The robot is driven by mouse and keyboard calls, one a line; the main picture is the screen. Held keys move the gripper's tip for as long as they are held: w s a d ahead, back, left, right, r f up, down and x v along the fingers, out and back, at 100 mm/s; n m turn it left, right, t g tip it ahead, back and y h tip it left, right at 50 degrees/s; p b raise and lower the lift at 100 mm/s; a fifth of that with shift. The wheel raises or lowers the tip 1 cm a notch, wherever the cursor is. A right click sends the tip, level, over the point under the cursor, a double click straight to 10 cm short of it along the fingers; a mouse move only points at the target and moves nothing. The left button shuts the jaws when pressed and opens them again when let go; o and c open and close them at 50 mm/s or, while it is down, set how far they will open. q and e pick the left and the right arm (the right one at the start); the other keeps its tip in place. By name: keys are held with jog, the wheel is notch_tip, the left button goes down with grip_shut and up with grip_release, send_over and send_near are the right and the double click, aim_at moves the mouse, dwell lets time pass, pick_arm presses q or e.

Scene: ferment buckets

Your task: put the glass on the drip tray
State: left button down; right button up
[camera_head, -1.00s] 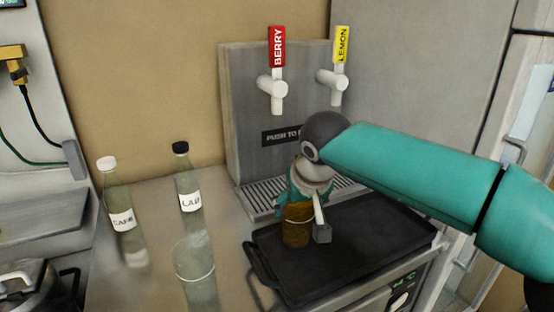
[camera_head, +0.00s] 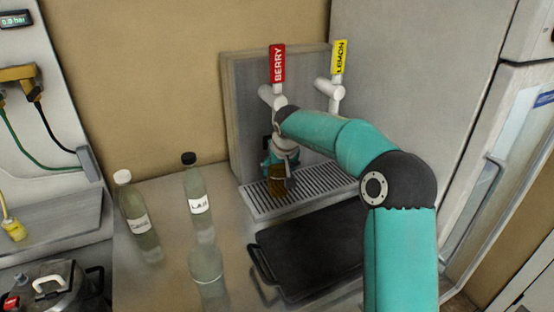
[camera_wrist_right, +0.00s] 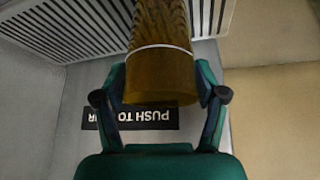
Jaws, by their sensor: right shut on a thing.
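An amber-brown glass (camera_head: 277,186) with a pale line around it is held upright over the left part of the slotted drip tray (camera_head: 322,184), below the berry tap (camera_head: 277,72). I cannot tell whether its base touches the slats. My right gripper (camera_head: 282,165) is shut on it, partly hidden by its own wrist. In the right wrist view the glass (camera_wrist_right: 160,70) sits between the two fingers of the gripper (camera_wrist_right: 160,97), with the drip tray slats (camera_wrist_right: 75,25) behind it. My left gripper is not in view.
A black tray (camera_head: 310,250) with a handle lies in front of the drip tray, empty where visible. A clear glass (camera_head: 208,278) and two labelled bottles (camera_head: 138,218) (camera_head: 196,190) stand to the left. The lemon tap (camera_head: 338,62) is right of the berry tap.

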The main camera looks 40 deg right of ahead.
aim_at(277, 166)
jog(key=p, duration=0.1)
jog(key=w+d+p, duration=0.1)
jog(key=w+p, duration=0.1)
jog(key=shift+w+d+r, duration=0.25)
jog(key=shift+w+f+b, duration=0.1)
jog(key=shift+f+b, duration=0.4)
jog(key=shift+f, duration=0.5)
jog(key=shift+b, duration=0.3)
jog(key=shift+f, duration=0.15)
jog(key=o, duration=1.7)
jog(key=shift+o, duration=0.2)
